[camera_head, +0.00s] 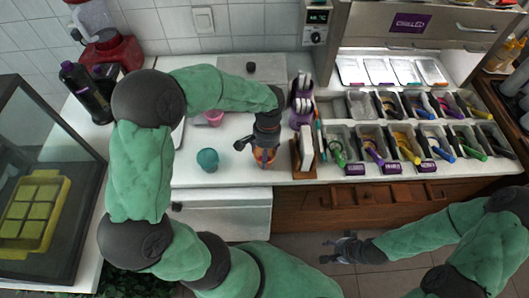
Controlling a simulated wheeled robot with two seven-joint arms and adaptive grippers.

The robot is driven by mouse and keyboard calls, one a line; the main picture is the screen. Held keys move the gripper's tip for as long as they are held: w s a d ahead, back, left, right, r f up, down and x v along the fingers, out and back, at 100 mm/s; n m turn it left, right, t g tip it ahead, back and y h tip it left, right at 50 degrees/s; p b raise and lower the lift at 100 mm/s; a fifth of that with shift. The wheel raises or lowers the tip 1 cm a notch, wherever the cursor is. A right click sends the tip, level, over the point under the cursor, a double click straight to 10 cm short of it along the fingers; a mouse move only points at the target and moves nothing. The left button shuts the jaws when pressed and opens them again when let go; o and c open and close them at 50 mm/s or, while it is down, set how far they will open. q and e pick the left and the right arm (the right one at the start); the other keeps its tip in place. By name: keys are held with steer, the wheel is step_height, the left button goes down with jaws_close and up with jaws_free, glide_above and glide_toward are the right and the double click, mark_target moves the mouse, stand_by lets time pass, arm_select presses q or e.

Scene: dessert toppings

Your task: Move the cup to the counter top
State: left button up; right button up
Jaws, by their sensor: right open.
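An orange cup (264,160) stands on the white counter top (228,176), partly covered by my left gripper (262,148). My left gripper points down over the cup from above. I cannot tell whether its fingers touch the cup or whether they are closed. A pink cup or bowl (214,118) sits farther back, partly behind my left arm. My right gripper (332,248) is open and empty, low in front of the wooden drawers, away from the counter top.
A teal round object (207,159) stands left of the orange cup. A wooden holder (304,160) and a topping rack (385,145) with several tubs and coloured scoops are to the right. A dark bottle (88,92) and a glass case (40,190) are at left.

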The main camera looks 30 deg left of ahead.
arm_select(q)
steer(key=shift+f+b, duration=0.3)
steer(key=shift+f, duration=0.25)
stand_by(0.8)
steer(key=o, duration=1.2)
steer(key=shift+o, duration=0.8)
